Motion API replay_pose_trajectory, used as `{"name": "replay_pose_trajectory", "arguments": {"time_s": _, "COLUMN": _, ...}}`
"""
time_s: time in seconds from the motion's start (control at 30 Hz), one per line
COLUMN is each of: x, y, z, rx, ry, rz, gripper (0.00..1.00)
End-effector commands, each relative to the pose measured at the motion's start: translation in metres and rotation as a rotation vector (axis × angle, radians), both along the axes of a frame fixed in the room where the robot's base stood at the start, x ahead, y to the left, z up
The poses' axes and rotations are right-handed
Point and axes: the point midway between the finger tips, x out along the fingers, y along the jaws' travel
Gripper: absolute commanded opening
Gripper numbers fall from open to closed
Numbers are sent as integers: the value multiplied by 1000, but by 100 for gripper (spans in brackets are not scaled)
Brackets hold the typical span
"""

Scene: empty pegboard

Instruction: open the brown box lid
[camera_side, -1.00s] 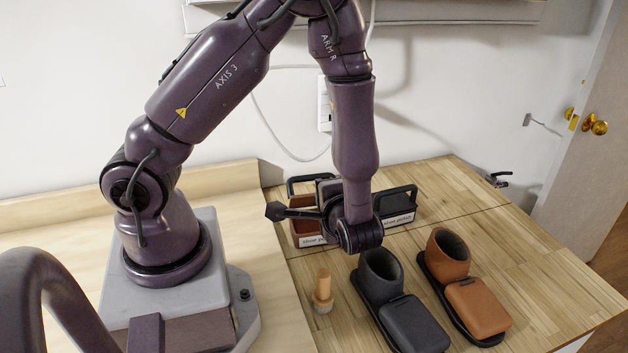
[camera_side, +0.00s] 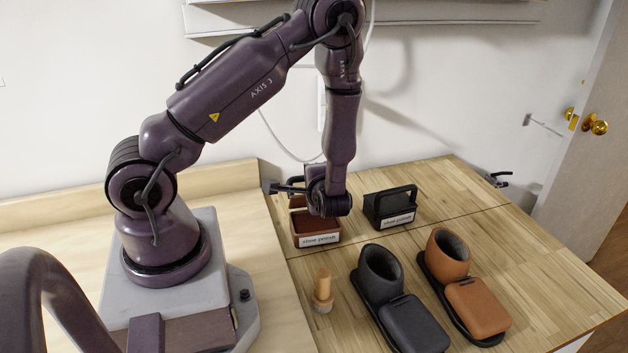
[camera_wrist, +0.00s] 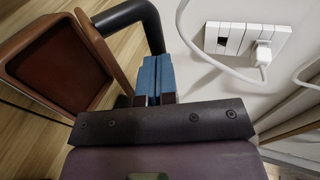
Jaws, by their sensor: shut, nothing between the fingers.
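The brown box (camera_side: 317,229), labelled "shoe polish", stands near the back of the wooden table. In the wrist view its hollow brown inside (camera_wrist: 62,65) shows at the left, open. Its lid (camera_wrist: 100,48) stands up along the box's edge, seen nearly edge-on, with the dark handle (camera_wrist: 122,14) on its wall side. My gripper (camera_side: 271,188) points left behind the box in the side view. Its blue fingers (camera_wrist: 155,75) are shut and empty, close beside the handle; I cannot tell if they touch it. My wrist hides part of the lid in the side view.
A black shoe polish box (camera_side: 390,208) with its lid down stands to the right. A black shoe (camera_side: 382,275), a brown shoe (camera_side: 450,255) and a wooden-handled brush (camera_side: 322,288) are in front. The wall with an outlet (camera_wrist: 245,40) is close behind my gripper.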

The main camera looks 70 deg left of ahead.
Motion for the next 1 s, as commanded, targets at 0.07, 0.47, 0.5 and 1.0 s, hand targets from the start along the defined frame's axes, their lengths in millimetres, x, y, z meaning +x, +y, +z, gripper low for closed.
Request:
{"name": "replay_pose_trajectory", "arguments": {"time_s": 0.07, "x": 0, "y": 2, "z": -1, "rx": 0, "ry": -1, "rz": 1, "gripper": 0}}
{"name": "replay_pose_trajectory", "arguments": {"time_s": 0.47, "x": 1, "y": 7, "z": 2, "rx": -39, "ry": -1, "rz": 6, "gripper": 0}}
{"name": "replay_pose_trajectory", "arguments": {"time_s": 0.5, "x": 1, "y": 9, "z": 3, "rx": -67, "ry": 1, "rz": 7, "gripper": 0}}
{"name": "replay_pose_trajectory", "arguments": {"time_s": 1.0, "x": 4, "y": 42, "z": 4, "rx": -280, "ry": 27, "rz": 2, "gripper": 0}}
